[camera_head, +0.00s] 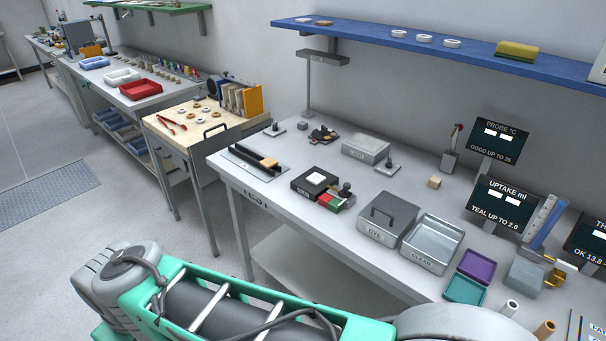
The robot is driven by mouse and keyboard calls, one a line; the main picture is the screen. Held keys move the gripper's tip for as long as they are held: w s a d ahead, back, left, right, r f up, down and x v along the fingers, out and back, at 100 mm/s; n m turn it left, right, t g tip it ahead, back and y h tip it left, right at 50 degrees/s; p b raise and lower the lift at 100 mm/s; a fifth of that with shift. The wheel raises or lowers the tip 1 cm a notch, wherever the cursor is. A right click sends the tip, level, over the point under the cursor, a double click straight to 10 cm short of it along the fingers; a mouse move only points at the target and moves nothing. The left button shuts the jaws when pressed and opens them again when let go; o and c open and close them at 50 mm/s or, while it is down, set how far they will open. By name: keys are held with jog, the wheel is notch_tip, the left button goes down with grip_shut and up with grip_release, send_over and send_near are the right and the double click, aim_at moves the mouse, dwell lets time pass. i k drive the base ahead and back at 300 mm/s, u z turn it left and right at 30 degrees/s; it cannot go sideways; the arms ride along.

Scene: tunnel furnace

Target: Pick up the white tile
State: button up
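A small white tile (316,179) lies flat on top of a black square block (300,187) on the grey test table (270,215). A small device with red and green faces (333,200) stands right beside the block, at its right. My gripper is not in view; only links of my own arm show along the bottom of the picture, apart from the tile.
A lidded DYE box (388,214) and an open CLEAR tray (432,243) stand right of the tile. A rail fixture (254,160) lies to its left. Dark display panels (497,140) stand at the right. A blue shelf (380,33) hangs above the table.

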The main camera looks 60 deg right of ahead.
aim_at(316, 179)
jog(key=z, duration=0.5)
jog(key=i, duration=0.75)
jog(key=z, duration=1)
jog(key=i, duration=0.25)
jog(key=z, duration=0.25)
